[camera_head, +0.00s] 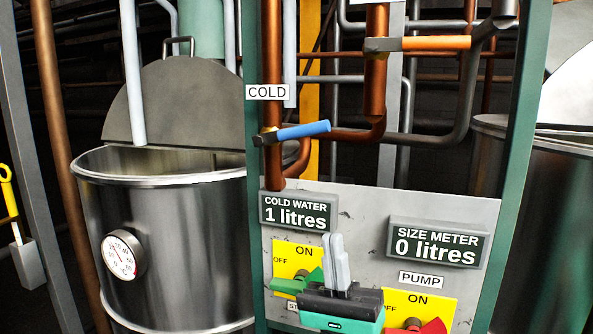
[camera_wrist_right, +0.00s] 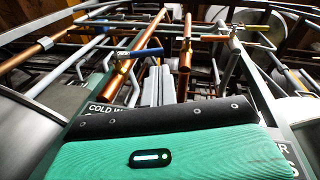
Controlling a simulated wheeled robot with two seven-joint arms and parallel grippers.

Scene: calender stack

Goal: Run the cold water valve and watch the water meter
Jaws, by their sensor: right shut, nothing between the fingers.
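The cold water valve has a blue handle (camera_head: 303,130) on a copper pipe (camera_head: 271,60) under a COLD label, and the handle points right, tilted slightly up. The blue handle also shows in the right wrist view (camera_wrist_right: 140,53). The water meter (camera_head: 297,213) below it reads "COLD WATER 1 litres". My right gripper (camera_head: 337,245) is shut and empty, fingers pointing up, in front of the panel below and right of the meter. It is apart from the blue handle. Its fingers also show in the right wrist view (camera_wrist_right: 158,85). My left gripper is not in view.
A size meter (camera_head: 437,243) reads 0 litres. A green switch (camera_head: 300,281) and a red switch (camera_head: 420,327) sit on yellow ON/OFF plates near my right gripper. An orange-handled valve (camera_head: 430,43) is above. A steel tank (camera_head: 180,240) with a dial stands left.

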